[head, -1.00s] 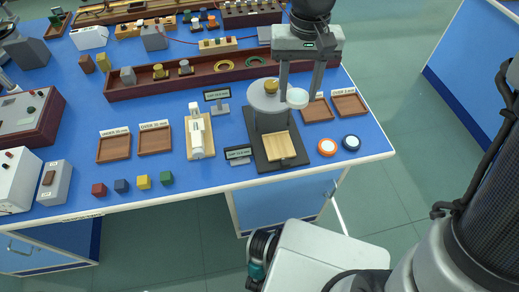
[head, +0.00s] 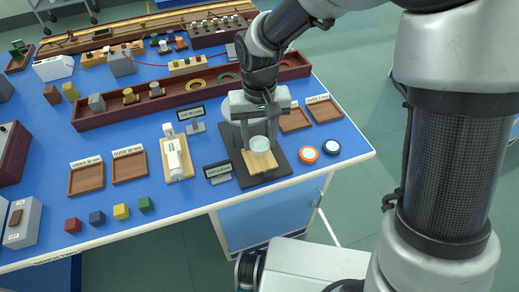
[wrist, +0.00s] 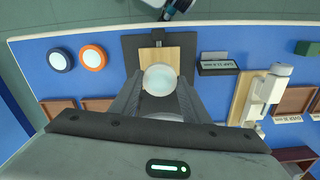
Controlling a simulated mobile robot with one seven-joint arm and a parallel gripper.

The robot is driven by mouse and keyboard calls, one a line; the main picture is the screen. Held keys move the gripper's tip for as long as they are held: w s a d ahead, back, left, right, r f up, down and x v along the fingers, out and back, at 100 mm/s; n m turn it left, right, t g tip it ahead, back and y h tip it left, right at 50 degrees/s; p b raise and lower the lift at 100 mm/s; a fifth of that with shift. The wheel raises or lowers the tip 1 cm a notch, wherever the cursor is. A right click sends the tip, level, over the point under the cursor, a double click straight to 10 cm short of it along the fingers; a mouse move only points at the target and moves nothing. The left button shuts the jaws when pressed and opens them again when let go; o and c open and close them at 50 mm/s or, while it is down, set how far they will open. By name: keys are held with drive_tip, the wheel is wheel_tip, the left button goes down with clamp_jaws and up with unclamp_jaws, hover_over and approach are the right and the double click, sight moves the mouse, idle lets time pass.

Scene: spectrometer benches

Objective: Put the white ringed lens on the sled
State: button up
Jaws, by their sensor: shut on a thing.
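The white ringed lens (head: 260,144) is a pale glassy disc held between the fingers of my gripper (head: 259,141), which is shut on it. It also shows in the wrist view (wrist: 160,79). The lens is over the light wooden sled (head: 262,164), covering its rear part. The sled shows beyond the lens in the wrist view (wrist: 159,54). It sits on a dark base plate (head: 281,170). I cannot tell whether the lens touches the sled. My gripper hides most of the round grey stage behind it.
An orange-ringed lens (head: 308,154) and a blue-ringed lens (head: 332,147) lie right of the base plate. A small black sign (head: 218,171) and a white instrument on a wooden base (head: 175,160) stand left. Wooden trays (head: 324,109) are behind right.

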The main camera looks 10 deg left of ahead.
sight(259, 144)
drive_tip(key=shift+f+b, duration=0.4)
drive_tip(key=shift+f, duration=1.85)
drive_tip(key=shift+f, duration=0.1)
drive_tip(key=o, duration=1)
drive_tip(key=shift+o, duration=0.2)
wheel_tip(259, 144, up, 12)
drive_tip(key=shift+r+p, duration=0.2)
drive_tip(key=shift+p, duration=0.9)
